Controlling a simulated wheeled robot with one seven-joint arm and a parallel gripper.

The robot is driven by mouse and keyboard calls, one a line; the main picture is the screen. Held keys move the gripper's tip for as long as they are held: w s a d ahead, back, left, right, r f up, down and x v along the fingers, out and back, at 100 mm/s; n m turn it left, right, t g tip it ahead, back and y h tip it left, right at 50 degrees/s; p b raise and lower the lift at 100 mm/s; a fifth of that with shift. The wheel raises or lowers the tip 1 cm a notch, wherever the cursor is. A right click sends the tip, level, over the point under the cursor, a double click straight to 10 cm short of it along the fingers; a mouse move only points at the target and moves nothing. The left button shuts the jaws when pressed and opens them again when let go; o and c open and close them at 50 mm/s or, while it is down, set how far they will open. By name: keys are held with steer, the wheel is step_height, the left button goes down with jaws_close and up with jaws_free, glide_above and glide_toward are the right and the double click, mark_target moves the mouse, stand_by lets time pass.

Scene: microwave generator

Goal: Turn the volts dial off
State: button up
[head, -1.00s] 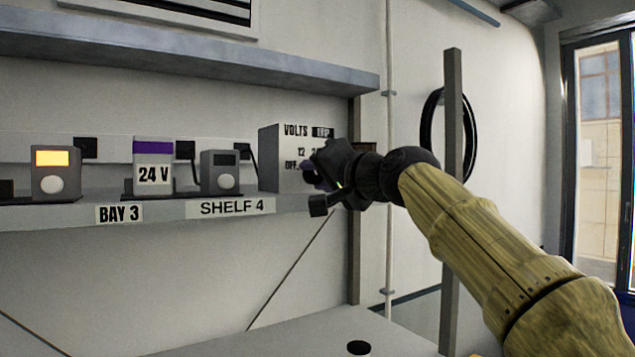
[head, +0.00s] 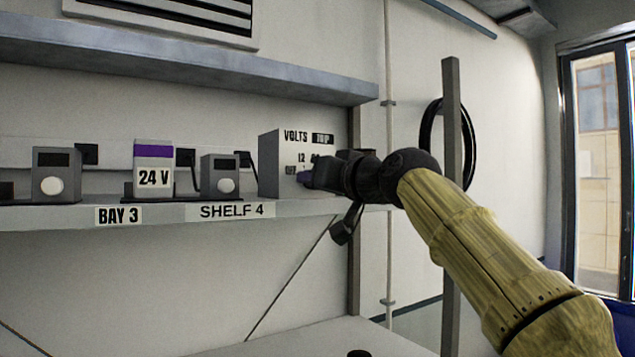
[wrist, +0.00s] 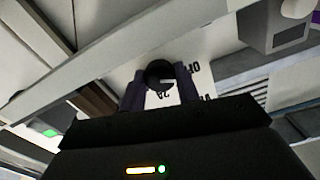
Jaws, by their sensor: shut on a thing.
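The volts box (head: 270,160) is a grey unit at the right end of the shelf. Its face reads VOLTS, with a small dark display (head: 322,138) that seems to read TRIP, and marks for 12, 24 and OFF. The dial (wrist: 160,72) is a round dark knob with a short white mark, between the fingers in the wrist view. My gripper (wrist: 160,88) is shut on it, one finger on each side; it also shows in the head view (head: 318,178), covering the dial there. I cannot tell exactly which mark the dial points to.
The shelf (head: 60,220) carries a unit with a dark screen (head: 57,175), a purple-topped 24 V block (head: 154,168) and another small unit (head: 220,176), left of the box. A grey post (head: 452,220) stands close behind my arm.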

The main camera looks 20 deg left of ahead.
steer(key=shift+f, duration=0.2)
steer(key=o, duration=0.7)
steer(key=shift+r, duration=0.1)
steer(key=b+v, duration=0.9)
steer(key=v, duration=0.8)
steer(key=shift+s+d, duration=0.1)
steer(key=shift+s, duration=0.05)
